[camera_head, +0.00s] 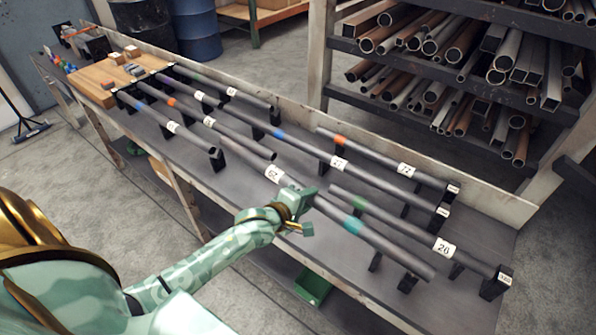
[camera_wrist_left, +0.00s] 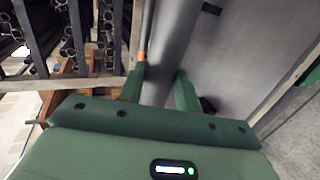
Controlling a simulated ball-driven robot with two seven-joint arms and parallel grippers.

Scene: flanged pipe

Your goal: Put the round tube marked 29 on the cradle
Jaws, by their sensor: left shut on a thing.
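The round tube (camera_head: 388,246) is grey with a teal band; its white label is upside down in the head view and reads 29 turned round. My left gripper (camera_head: 303,201) is shut around it, just right of the label. In the left wrist view, the tube (camera_wrist_left: 170,45) runs between the two green fingers (camera_wrist_left: 160,90). The tube slants across the front of the bench, with its right end free. Black cradle supports (camera_head: 408,283) stand near that end; I cannot tell whether the tube touches them. My right gripper is not in view.
A tube marked 26 (camera_head: 475,264) lies on supports close behind the held tube. Several other labelled tubes (camera_head: 375,183) lie on black supports across the bench. A low wall (camera_head: 480,205) edges the back. A rack of pipes (camera_head: 440,75) stands behind.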

